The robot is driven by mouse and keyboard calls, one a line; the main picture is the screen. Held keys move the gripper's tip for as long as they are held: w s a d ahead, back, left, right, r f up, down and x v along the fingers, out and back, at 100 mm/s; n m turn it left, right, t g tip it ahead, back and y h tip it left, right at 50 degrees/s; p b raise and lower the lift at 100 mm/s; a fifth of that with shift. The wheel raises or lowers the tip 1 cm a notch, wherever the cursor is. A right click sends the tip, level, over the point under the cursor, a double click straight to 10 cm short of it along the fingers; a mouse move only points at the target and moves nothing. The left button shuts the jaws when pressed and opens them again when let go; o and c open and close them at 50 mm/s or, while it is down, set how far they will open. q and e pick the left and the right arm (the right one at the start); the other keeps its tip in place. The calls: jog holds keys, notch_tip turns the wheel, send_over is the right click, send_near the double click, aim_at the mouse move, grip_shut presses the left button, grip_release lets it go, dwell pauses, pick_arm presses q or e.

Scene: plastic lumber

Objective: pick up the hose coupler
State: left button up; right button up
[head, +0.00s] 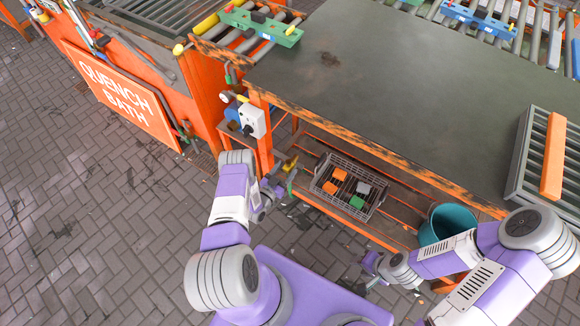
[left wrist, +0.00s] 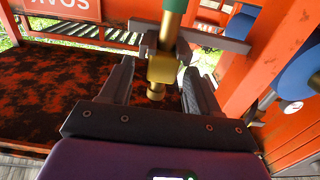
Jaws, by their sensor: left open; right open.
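The hose coupler (left wrist: 162,68) is a brass-coloured fitting with a green part above it, in the left wrist view. It sits in front of a grey bracket (left wrist: 215,38). My left gripper (left wrist: 159,72) is open, with one finger on each side of the coupler; I cannot tell whether either finger touches it. In the head view my left gripper (head: 277,187) is small beside the coupler (head: 290,163), close to the orange bench post. My right gripper (head: 370,272) is low, in front of the bench, away from the coupler.
A wire basket (head: 322,182) with orange, green and grey blocks stands on the lower shelf. A teal bucket (head: 447,224) is to its right. The orange post (head: 262,148) and a white box (head: 251,121) are close to my left arm. The dark benchtop (head: 370,80) is mostly clear.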

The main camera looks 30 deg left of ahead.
pick_arm(q)
jog(key=shift+w, duration=0.65)
jog(key=shift+c, duration=0.4)
jog(key=c, duration=1.1)
